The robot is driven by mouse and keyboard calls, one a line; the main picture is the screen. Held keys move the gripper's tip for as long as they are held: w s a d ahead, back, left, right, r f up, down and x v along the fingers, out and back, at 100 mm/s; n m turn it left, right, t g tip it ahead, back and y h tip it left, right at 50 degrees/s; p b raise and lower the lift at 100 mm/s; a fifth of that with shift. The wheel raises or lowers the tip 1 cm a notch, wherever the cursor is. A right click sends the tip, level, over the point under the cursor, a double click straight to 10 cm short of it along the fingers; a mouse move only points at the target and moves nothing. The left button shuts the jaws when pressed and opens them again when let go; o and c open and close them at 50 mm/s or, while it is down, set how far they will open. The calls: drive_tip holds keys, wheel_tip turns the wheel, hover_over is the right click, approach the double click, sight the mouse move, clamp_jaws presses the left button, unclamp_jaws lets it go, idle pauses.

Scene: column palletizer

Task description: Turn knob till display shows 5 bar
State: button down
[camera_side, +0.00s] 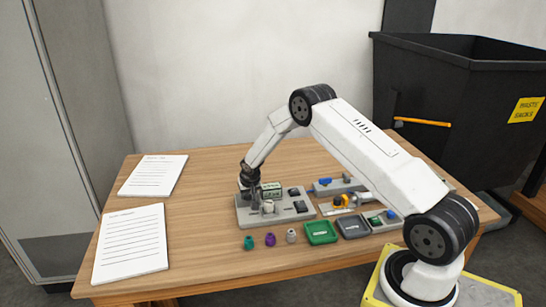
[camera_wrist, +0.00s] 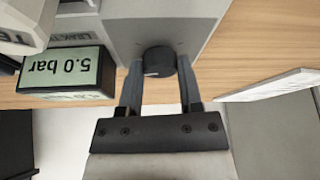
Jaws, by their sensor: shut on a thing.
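A dark round knob (camera_wrist: 159,62) sits on a grey panel (camera_wrist: 205,20) in the wrist view. My gripper (camera_wrist: 160,70) has one finger on each side of the knob and is shut on it. A display (camera_wrist: 62,72) beside it reads "5.0 bar", upside down in this view. In the side view the grey panel (camera_side: 292,216) stands on the table, and the display (camera_side: 271,190) shows small and greenish. My gripper (camera_side: 252,196) reaches down at the panel's left part, and the knob is hidden there.
Teal (camera_side: 249,243), purple (camera_side: 270,240) and grey (camera_side: 291,236) small pieces stand in front of the panel. A green tray (camera_side: 321,233) and a grey tray (camera_side: 353,227) are to their right. Two paper sheets (camera_side: 131,243) lie at left. A black bin (camera_side: 460,100) stands behind.

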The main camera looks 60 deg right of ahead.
drive_tip(key=shift+c, duration=1.3)
unclamp_jaws()
drive_tip(key=shift+r, duration=0.1)
drive_tip(key=v, duration=0.7)
drive_tip(key=shift+r, duration=0.3)
drive_tip(key=shift+s+a, duration=0.1)
drive_tip(key=shift+a, duration=0.05)
